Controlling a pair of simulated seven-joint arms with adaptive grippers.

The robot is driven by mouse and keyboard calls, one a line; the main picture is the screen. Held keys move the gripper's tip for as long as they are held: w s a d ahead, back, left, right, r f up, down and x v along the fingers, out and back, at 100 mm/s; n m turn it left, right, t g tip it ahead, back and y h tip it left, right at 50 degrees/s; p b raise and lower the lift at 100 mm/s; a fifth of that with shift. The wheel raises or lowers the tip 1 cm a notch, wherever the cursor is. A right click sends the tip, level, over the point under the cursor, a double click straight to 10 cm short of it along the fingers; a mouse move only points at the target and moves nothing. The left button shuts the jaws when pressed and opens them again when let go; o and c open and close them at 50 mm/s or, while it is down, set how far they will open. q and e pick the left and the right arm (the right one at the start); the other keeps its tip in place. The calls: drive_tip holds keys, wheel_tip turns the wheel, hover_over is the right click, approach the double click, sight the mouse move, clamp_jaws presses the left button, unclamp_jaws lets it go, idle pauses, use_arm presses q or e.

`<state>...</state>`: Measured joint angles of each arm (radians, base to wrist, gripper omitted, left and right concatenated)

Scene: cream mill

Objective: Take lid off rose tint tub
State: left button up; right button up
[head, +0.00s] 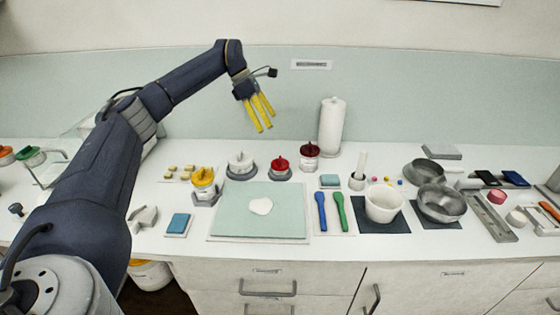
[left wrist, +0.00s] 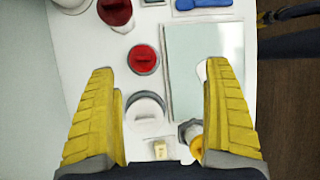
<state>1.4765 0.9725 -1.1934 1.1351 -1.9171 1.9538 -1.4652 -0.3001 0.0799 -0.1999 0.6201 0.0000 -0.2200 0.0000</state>
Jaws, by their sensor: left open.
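Several lidded tubs stand in a slanting row behind a pale green mat. Which of the two reddish ones is the rose tint tub, I cannot tell. In the left wrist view the red lid (left wrist: 144,59) shows between and below the open fingertips (left wrist: 160,67). A dark shape with yellow at the upper right edge there may be my right gripper (left wrist: 263,18).
A yellow-lidded tub (head: 204,180) stands left of the mat (head: 240,222), which bears a white blob. A white paper roll (head: 332,128) stands behind right. Spatulas, a white beaker (head: 384,203) and metal pans (head: 440,203) lie right. The mat's front is clear.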

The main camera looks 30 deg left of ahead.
use_arm(q)
drive_tip(key=w+a+f+y, duration=0.1)
drive_tip(key=a+y, duration=0.1)
drive_tip(key=a, duration=0.1)
approach(280, 158)
drive_tip(key=shift+m, duration=0.3)
drive_tip(key=x, duration=0.5)
drive_tip(key=shift+f, duration=0.25)
drive_tip(key=shift+x, duration=2.7)
drive_tip(key=shift+s, duration=0.15)
drive_tip(key=shift+c, duration=0.3)
drive_tip(key=c, duration=0.9)
